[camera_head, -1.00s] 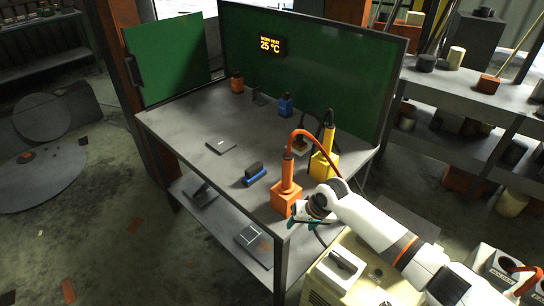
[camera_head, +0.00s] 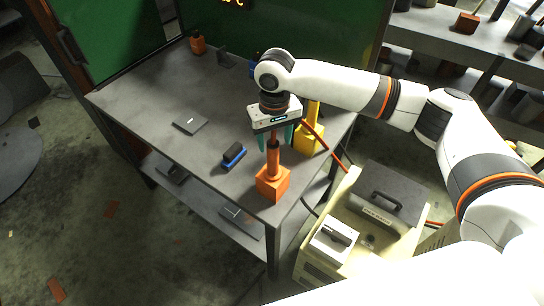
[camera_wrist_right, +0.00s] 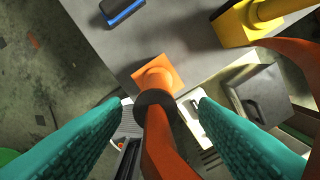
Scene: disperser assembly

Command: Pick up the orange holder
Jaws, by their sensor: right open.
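The orange holder (camera_head: 272,186) is a square block at the table's near corner, with an upright orange tool (camera_head: 273,158) standing in it. My right gripper (camera_head: 276,138) is above it, teal fingers pointing down on either side of the tool's top. In the right wrist view, the holder (camera_wrist_right: 168,76) lies beyond the open fingertips (camera_wrist_right: 158,103). The tool's dark collar and orange cable run between the fingers without visible finger contact. My left gripper is not in view.
A yellow holder (camera_head: 308,141) stands just behind, to the right. A blue-and-black block (camera_head: 233,155) and a flat grey plate (camera_head: 190,123) lie to the left on the table (camera_head: 150,95). A beige machine (camera_head: 340,240) stands by the right table edge.

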